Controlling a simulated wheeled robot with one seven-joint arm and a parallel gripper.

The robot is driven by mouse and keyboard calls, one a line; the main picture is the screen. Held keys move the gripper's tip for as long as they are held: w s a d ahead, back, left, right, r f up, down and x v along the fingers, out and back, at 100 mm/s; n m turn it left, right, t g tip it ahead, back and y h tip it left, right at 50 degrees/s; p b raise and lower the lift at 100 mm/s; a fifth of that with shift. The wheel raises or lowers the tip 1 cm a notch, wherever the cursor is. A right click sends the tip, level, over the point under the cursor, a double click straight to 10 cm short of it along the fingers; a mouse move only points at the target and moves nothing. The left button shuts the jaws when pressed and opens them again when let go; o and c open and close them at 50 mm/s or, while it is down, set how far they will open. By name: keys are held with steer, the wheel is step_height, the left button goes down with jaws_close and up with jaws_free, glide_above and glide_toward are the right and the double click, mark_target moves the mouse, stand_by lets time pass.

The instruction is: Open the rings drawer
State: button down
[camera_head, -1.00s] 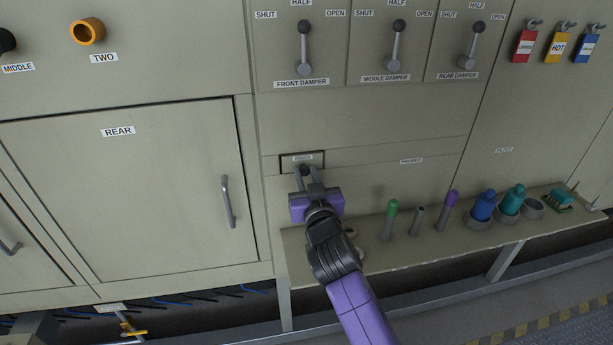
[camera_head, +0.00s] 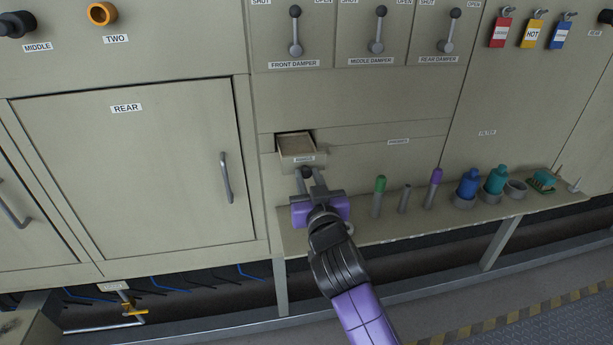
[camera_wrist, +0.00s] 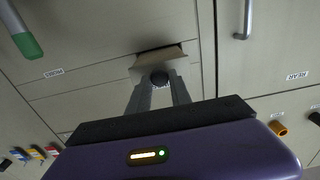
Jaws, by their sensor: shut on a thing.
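The rings drawer (camera_head: 303,158) is a small beige drawer in the furnace front, below the front damper lever. It stands part way out, and its open top shows a tan inside. Its label is too small to read surely. A dark round knob (camera_head: 305,173) sits on its front. My gripper (camera_head: 311,181) is shut on this knob, with the fingers reaching up from the purple hand. In the wrist view the fingers of my gripper (camera_wrist: 160,88) close around the dark knob, and the drawer (camera_wrist: 146,68) juts from the panel just beyond.
A shelf (camera_head: 372,235) runs below and right of the drawer, holding green- and purple-topped tools, blue and teal bottles and a green brush. The rear door (camera_head: 135,180) with its bar handle (camera_head: 226,178) is to the left. Three damper levers (camera_head: 376,32) are above.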

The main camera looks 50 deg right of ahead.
steer(key=shift+s+a, duration=0.4)
steer(key=shift+s, duration=0.2)
steer(key=c, duration=1.2)
jaws_free()
steer(key=b+v, duration=0.2)
steer(key=v, duration=0.5)
steer(key=shift+s+a, duration=0.2)
steer(key=shift+s, duration=0.1)
